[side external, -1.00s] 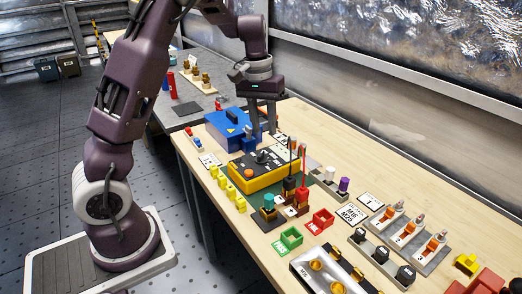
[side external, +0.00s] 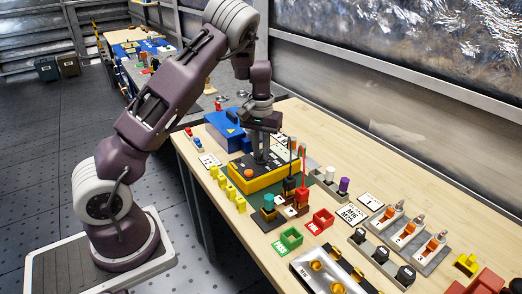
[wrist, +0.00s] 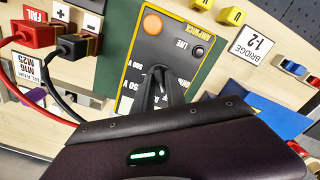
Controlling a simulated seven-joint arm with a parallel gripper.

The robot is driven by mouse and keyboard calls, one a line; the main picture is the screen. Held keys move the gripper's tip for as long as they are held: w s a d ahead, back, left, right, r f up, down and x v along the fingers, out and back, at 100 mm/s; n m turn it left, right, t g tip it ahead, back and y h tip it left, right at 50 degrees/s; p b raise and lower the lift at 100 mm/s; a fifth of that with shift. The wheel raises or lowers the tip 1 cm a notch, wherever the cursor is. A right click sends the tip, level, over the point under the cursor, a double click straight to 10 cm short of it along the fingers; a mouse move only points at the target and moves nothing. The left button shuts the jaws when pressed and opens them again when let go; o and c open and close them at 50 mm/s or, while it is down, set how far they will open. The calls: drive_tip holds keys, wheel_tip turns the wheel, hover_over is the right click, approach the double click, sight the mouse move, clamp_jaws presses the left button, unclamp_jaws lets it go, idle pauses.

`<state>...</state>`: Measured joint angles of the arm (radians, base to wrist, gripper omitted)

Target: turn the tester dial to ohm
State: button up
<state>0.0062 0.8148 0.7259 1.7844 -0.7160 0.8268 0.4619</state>
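The tester is a yellow case with a black face (side external: 264,180), on the bench in the side view. The wrist view shows its face (wrist: 170,47) with an orange button, a small knob marked LIVE and voltage markings. My gripper (side external: 262,160) points down over the middle of the face, its fingertips at the dial. In the wrist view the dark fingers (wrist: 160,82) stand over the dial's place, below the orange button. The fingers and wrist body hide the dial and part of its markings. I cannot tell whether the fingers touch or grip the dial, nor where it points.
A blue box (side external: 224,128) stands just behind the tester. Red and black plugs with leads (wrist: 68,42) are close beside it. Yellow blocks (side external: 228,188) line the bench's near edge. Red (side external: 320,220) and green (side external: 288,240) trays lie in front.

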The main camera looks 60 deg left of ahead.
sight(261, 153)
clamp_jaws()
drive_tip(key=shift+n, duration=3.3)
drive_tip(key=shift+o, duration=2.4)
unclamp_jaws()
wheel_tip(261, 153, up, 7)
drive_tip(key=shift+r, duration=0.1)
